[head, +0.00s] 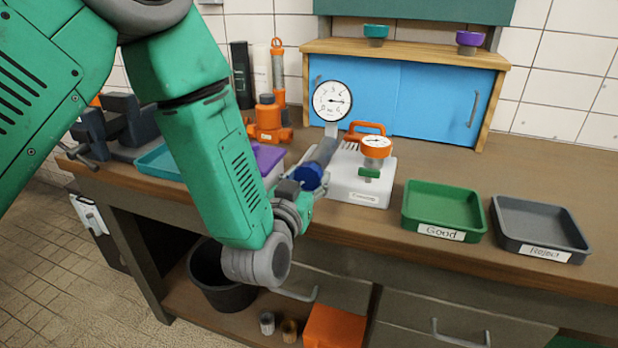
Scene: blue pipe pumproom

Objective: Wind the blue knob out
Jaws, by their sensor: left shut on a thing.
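The blue knob (310,177) sits at the near left side of a white pump unit (366,188), at the end of a grey cylinder (325,151). A large white dial gauge (332,101) stands above the cylinder. A smaller orange-rimmed gauge (376,145) and a green knob (369,173) are on the right of the unit. My green left arm comes in from the upper left. My left gripper (304,189) is shut on the blue knob, its fingers partly hidden behind my wrist. My right gripper is not in view.
A green tray labelled Good (443,211) and a grey tray labelled Reject (540,229) stand right of the unit. A purple bin (268,160), an orange device (268,122) and a dark vise (124,128) are at left. A blue-doored cabinet (430,98) stands behind.

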